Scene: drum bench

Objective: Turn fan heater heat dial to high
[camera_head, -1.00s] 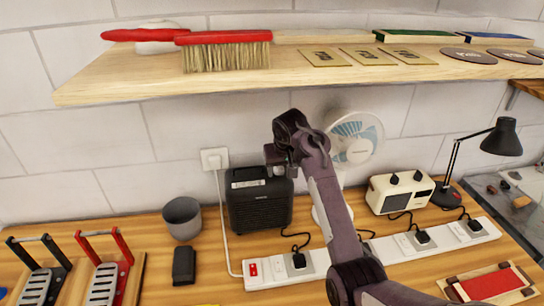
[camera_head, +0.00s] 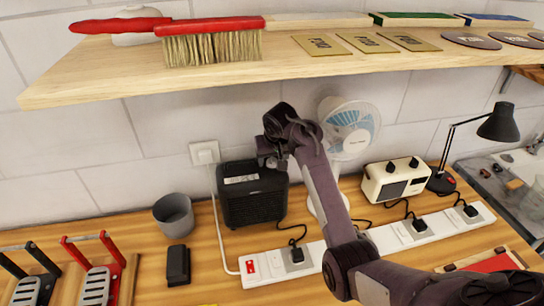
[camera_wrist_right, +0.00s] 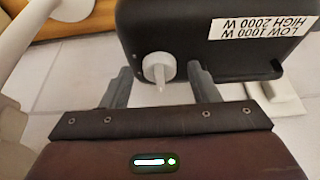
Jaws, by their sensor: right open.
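The fan heater (camera_head: 254,201) is a black box on the bench in the head view, with a label on top. In the right wrist view its dark body (camera_wrist_right: 175,30) appears upside down, with a label reading LOW 1000 W and HIGH 2000 W. The white heat dial (camera_wrist_right: 159,68) has a small pointer toward the bottom of the picture. My right gripper (camera_wrist_right: 160,72) is open, with one finger on each side of the dial; I cannot tell if they touch it. In the head view the right gripper (camera_head: 268,153) is at the heater's top right. My left gripper is not in view.
A white fan (camera_head: 350,130) and a cream radio (camera_head: 397,180) stand right of the heater. A grey cup (camera_head: 174,216) is to its left. A power strip (camera_head: 322,255) with plugs and cords lies in front. A wooden shelf (camera_head: 290,73) hangs above.

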